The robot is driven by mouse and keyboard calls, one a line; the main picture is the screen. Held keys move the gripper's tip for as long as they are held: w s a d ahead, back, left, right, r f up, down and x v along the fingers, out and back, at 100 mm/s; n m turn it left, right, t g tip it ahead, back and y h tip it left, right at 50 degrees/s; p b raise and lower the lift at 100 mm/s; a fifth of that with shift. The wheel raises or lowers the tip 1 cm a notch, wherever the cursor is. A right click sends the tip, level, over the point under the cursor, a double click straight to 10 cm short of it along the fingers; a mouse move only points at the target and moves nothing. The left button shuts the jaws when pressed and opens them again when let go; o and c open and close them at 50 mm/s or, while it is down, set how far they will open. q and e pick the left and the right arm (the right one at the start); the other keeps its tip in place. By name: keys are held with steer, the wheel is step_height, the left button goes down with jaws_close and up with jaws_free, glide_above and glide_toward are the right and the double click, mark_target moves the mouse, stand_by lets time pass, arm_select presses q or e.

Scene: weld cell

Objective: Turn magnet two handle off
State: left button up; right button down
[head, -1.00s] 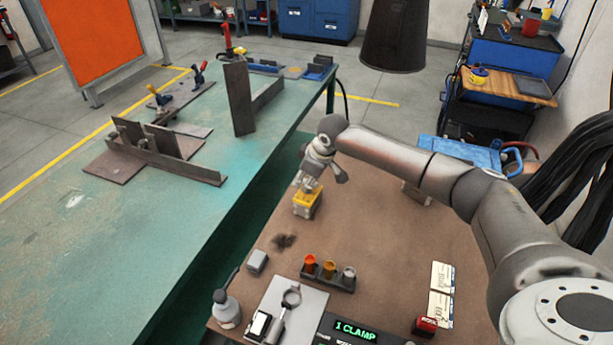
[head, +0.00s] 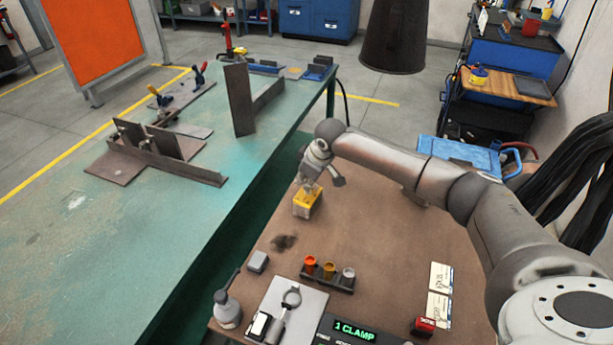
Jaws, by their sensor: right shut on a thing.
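A yellow box-shaped magnet (head: 308,204) with a grey side sits on the brown bench top, near the edge beside the green table. My right gripper (head: 309,186) points down at its top and is shut on what appears to be its handle. The gripper covers the handle, so its turn position cannot be made out. No number can be read on the magnet. My left gripper is not in view.
The brown bench (head: 385,240) is clear around the magnet. Steel plates (head: 165,150) stand on the green table (head: 100,245).

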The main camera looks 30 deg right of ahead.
steer(key=m+p, duration=0.1)
steer(key=p, duration=0.1)
steer(key=m+h+p, duration=0.1)
steer(key=m+p, duration=0.1)
steer(key=m+h+p, duration=0.1)
steer(key=m, duration=0.1)
steer(key=shift+w+a+r+p, duration=0.1)
steer(key=shift+r+p, duration=0.15)
steer(key=shift+p, duration=0.15)
steer(key=m+p, duration=0.1)
steer(key=m+g+h+p, duration=0.1)
steer(key=m, duration=0.1)
steer(key=shift+w+f+m+h, duration=0.1)
steer(key=shift+m+h, duration=0.2)
steer(key=shift+f+m+h, duration=0.1)
steer(key=shift+m+h, duration=0.2)
steer(key=shift+m, duration=0.6)
steer(key=shift+w+m+g, duration=0.1)
steer(key=shift+m+g, duration=0.4)
steer(key=shift+m, duration=0.4)
steer(key=shift+d+f+m+g+h+b, duration=0.15)
steer(key=shift+m+g+h+b, duration=0.15)
steer(key=shift+m, duration=0.3)
steer(key=shift+d+r+m+g+h+b, duration=0.1)
steer(key=shift+m+g+h+b, duration=0.15)
steer(key=shift+m, duration=0.35)
steer(key=shift+d+m+g+b, duration=0.1)
steer(key=shift+m+g+b, duration=0.35)
steer(key=shift+m+b, duration=0.65)
steer(key=shift+m, duration=0.3)
